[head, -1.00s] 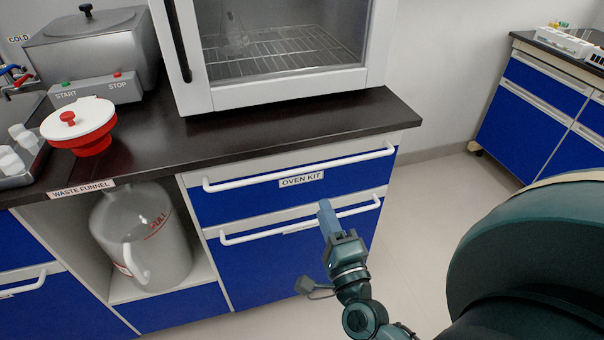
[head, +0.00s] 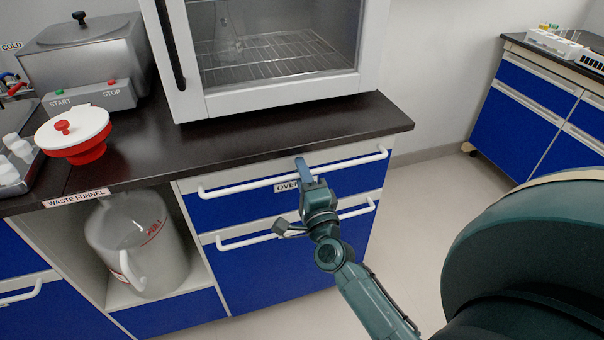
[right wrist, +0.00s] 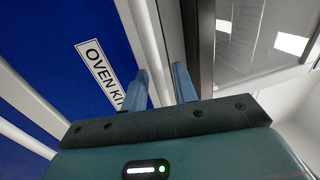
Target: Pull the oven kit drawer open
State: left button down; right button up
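The oven kit drawer (head: 232,209) is a blue drawer front with a long white bar handle (head: 350,162), under the dark counter, and it looks closed. Its OVEN KIT label (right wrist: 99,72) shows in the right wrist view and is partly covered by my gripper in the head view. My right gripper (head: 303,170) is at the middle of that handle. In the right wrist view its two blue fingers (right wrist: 160,85) are apart, with the white bar running between them; I cannot tell whether they touch it. My left gripper is not in view.
A second blue drawer (head: 270,272) with a white handle is below. An oven with a glass door (head: 275,80) stands on the counter (head: 240,140). A large jug (head: 140,245) sits in the open bay to the left. The floor to the right is clear.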

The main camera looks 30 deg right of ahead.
jog(key=shift+c, duration=0.4)
grip_shut()
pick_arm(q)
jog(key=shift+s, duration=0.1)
